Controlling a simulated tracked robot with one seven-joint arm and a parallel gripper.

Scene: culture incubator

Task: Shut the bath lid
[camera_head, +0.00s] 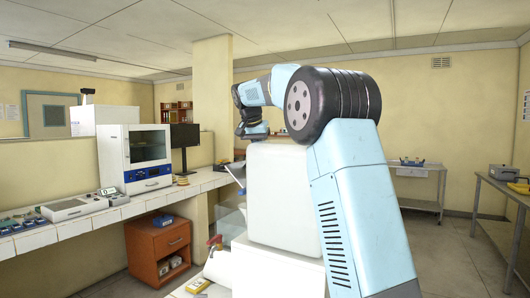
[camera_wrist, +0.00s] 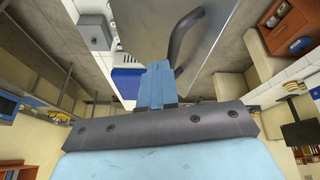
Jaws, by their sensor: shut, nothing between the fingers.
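In the wrist view, a flat grey panel with a dark curved handle (camera_wrist: 174,38) fills the upper middle; it looks like the bath lid (camera_wrist: 145,25). My gripper (camera_wrist: 158,68) is shut and empty, its blue fingers pointing toward the panel. The fingertips lie close beside the lower end of the handle; I cannot tell whether they touch it. In the body camera view, my arm and a large white block hide most of this spot, so the bath and the gripper fingers do not show clearly there.
A long bench (camera_head: 75,228) on the left carries a white incubator-like cabinet (camera_head: 148,158) and a scale-like device (camera_head: 75,207). An orange drawer unit (camera_head: 158,247) stands below it. A metal table (camera_head: 420,172) stands at the back right, with open floor (camera_head: 455,250) before it.

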